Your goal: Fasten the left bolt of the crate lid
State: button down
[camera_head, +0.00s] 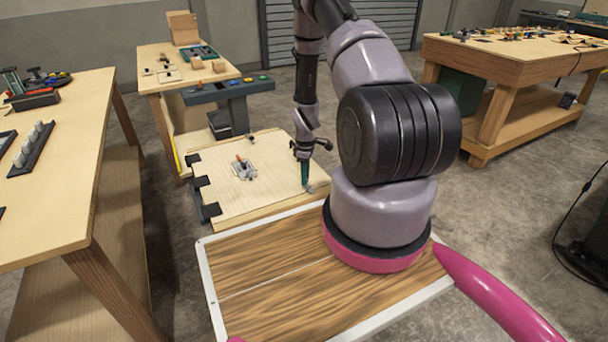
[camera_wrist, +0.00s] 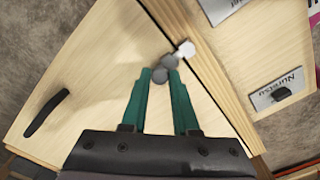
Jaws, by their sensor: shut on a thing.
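The crate lid (camera_head: 228,202) is a pale wooden panel lying flat and closed in the head view. In the wrist view the lid (camera_wrist: 95,75) fills the left and middle. My gripper (camera_head: 305,184) points down at the lid's near right corner. In the wrist view the teal fingers of my gripper (camera_wrist: 161,78) are closed together on a small grey bolt (camera_wrist: 169,61) with rounded parts and a pale end, beside the lid's edge strip. The fingers hide part of the bolt, and I cannot tell how far it is engaged.
A grey metal fitting (camera_head: 244,168) sits mid-lid. Black hinges (camera_head: 203,188) line the left edge. A black handle (camera_wrist: 46,113) and a label plate (camera_wrist: 268,98) show in the wrist view. Workbenches stand left (camera_head: 75,130) and right (camera_head: 510,65); open floor lies between crate and right bench.

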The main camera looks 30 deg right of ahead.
jog(key=shift+s, duration=0.3)
jog(key=c, duration=0.7)
grip_release()
jog(key=shift+w+r, duration=0.1)
jog(key=shift+r, duration=0.2)
notch_tip(320, 180, up, 10)
jog(key=shift+r, duration=0.1)
